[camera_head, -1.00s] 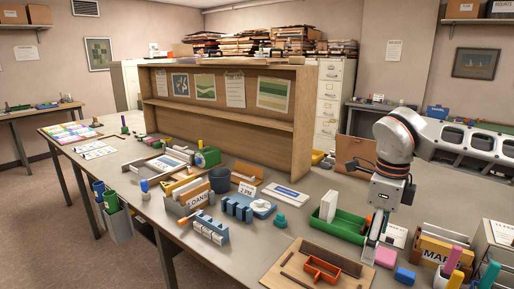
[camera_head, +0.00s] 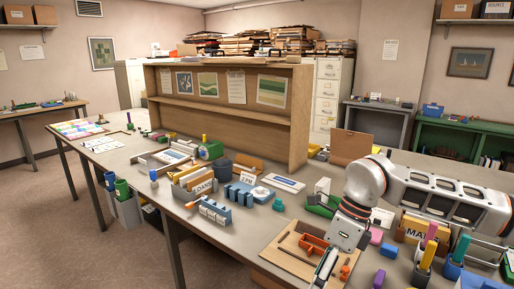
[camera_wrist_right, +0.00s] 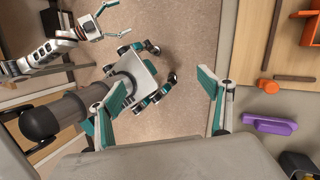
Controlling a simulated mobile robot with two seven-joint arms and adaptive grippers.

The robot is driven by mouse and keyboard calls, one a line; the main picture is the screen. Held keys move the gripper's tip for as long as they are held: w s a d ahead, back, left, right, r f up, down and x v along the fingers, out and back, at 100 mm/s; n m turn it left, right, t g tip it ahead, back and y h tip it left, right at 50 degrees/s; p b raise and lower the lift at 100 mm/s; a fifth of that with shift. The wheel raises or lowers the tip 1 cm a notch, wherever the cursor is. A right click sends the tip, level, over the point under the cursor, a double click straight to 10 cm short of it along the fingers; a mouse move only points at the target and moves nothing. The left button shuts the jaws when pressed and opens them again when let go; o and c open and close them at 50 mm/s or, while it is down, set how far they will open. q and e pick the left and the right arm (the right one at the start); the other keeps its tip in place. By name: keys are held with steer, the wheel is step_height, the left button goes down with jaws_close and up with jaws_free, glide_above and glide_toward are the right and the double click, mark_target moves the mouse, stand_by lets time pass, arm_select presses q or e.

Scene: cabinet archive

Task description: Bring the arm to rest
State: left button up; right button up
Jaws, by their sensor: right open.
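My right arm reaches in from the right in the head view.
An orange tray (camera_head: 313,243) lies on the board. A green tray (camera_head: 318,208) stands behind. The floor (camera_head: 110,250) at left is open.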

steer(key=s+a+m+g+y, duration=0.15)
steer(key=s+a+y, duration=0.25)
steer(key=a, duration=0.4)
steer(key=s+a+n+g+y, duration=0.1)
steer(key=s+a+g+y, duration=0.15)
steer(key=s+a, duration=0.4)
steer(key=w+a+r+m+t+y, duration=0.25)
steer(key=a+r+m+y, duration=0.25)
steer(key=a+m+y, duration=0.3)
steer(key=w+d+f+m+t+h, duration=0.3)
steer(key=w+d+f+m+t, duration=0.25)
steer(key=m+t, duration=0.5)
steer(key=w+d+f+m+t+h, duration=0.2)
steer(key=w+d+f+m+t, duration=0.25)
steer(key=d+m+t, duration=0.55)
steer(key=s+d+f+m+g+h, duration=0.1)
steer(key=s+d+f+m+h, duration=0.15)
steer(key=f+m+h, duration=0.4)
steer(key=s+d+f+m+g+h, duration=0.15)
steer(key=d+f+m, duration=0.25)
steer(key=f, duration=0.5)
steer(key=s+d+f+m+g+h, duration=0.3)
steer(key=s+d+f, duration=0.5)
steer(key=s+f, duration=0.5)
steer(key=shift+d+m, duration=0.2)
steer(key=shift+m, duration=0.65)
